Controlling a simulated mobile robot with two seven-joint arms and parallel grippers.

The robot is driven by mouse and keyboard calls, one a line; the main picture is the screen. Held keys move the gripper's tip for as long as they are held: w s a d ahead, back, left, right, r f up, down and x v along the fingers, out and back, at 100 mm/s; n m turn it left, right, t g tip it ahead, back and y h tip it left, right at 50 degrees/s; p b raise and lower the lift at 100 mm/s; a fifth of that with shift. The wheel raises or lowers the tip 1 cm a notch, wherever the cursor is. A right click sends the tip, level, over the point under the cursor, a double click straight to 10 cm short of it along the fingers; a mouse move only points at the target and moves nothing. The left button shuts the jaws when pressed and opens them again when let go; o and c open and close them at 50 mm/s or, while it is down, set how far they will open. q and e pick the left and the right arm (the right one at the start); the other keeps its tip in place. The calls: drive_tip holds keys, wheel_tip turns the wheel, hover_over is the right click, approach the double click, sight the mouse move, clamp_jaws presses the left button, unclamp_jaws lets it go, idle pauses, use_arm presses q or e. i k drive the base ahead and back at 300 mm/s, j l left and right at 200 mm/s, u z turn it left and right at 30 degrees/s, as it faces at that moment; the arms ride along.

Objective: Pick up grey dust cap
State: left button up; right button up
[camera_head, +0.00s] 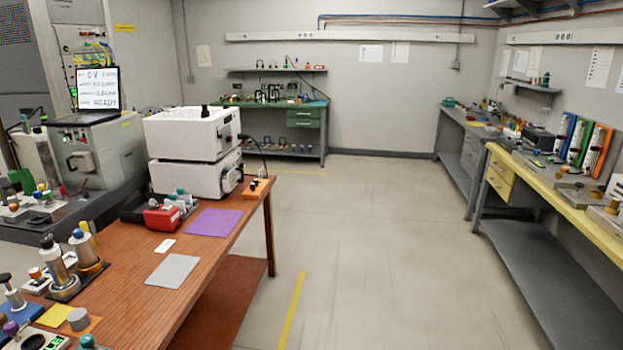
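A small grey round cap (79,319), which looks like the grey dust cap, sits near the front left edge of the brown wooden table (130,316). It rests on or beside an orange-brown pad, next to a yellow square pad (54,315). I cannot tell small details of the cap at this size. Neither of my grippers is in view, and no arm shows.
Metal cylinders (89,254) stand behind the cap. A grey mat (172,270), a purple mat (214,222), a red device (162,218) and stacked white boxes (192,135) lie farther along the table. The floor (375,250) to the right is clear, up to a yellow-topped bench (570,205).

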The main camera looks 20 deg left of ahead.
sight(79, 321)
drive_tip(key=i+u, duration=0.2)
drive_tip(key=i, duration=1.2)
drive_tip(key=i+z, duration=0.3)
drive_tip(key=i, duration=0.2)
drive_tip(key=i+j+z, duration=0.25)
drive_tip(key=i, duration=0.25)
drive_tip(key=z, duration=6.25)
